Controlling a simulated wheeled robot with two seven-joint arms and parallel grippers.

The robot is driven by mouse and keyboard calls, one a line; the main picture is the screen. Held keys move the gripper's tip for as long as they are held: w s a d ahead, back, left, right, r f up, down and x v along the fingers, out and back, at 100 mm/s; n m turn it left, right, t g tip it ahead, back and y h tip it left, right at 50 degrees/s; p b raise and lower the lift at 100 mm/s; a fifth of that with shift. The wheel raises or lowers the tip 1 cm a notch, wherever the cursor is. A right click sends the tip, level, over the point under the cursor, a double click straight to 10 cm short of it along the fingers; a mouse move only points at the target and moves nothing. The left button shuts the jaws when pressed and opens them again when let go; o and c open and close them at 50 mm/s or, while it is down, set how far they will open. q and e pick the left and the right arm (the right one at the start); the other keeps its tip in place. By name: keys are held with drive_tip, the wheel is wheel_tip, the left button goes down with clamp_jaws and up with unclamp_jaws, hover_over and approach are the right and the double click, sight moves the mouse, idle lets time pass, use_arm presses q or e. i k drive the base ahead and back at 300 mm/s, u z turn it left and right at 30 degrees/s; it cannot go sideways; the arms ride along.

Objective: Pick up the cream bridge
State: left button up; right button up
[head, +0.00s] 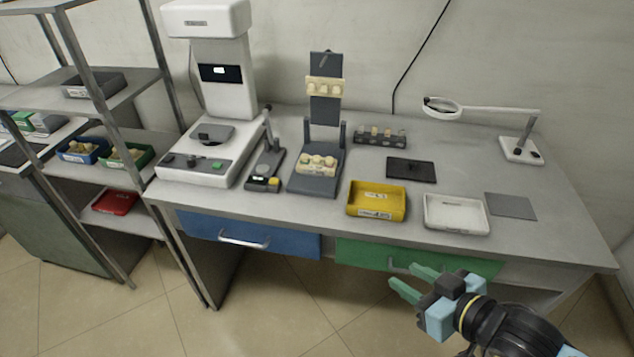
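I cannot tell for certain which thing is the cream bridge. A small pale piece (375,195) lies inside the yellow tray (376,212) near the front of the bench; it is too small to make out clearly. Cream tooth-like models (317,162) sit on the base of the dark grey stand (316,185), and another cream row (324,86) is on its upright plate. My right gripper (402,274) is in front of the bench, by the green drawer. Its two green fingers are apart with nothing visible between them. My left gripper is not in view.
On the grey bench (560,225) are a white tray (456,226), a black plate (411,169), a grey mat (511,206), a dark rack of small pieces (380,137), a magnifier lamp (520,150) and a white machine (196,170). A shelf with bins (82,152) stands left.

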sight(304, 157)
drive_tip(key=k, duration=0.5)
drive_tip(key=z, duration=0.9)
drive_tip(key=i, duration=2.05)
drive_tip(key=u, duration=2.4)
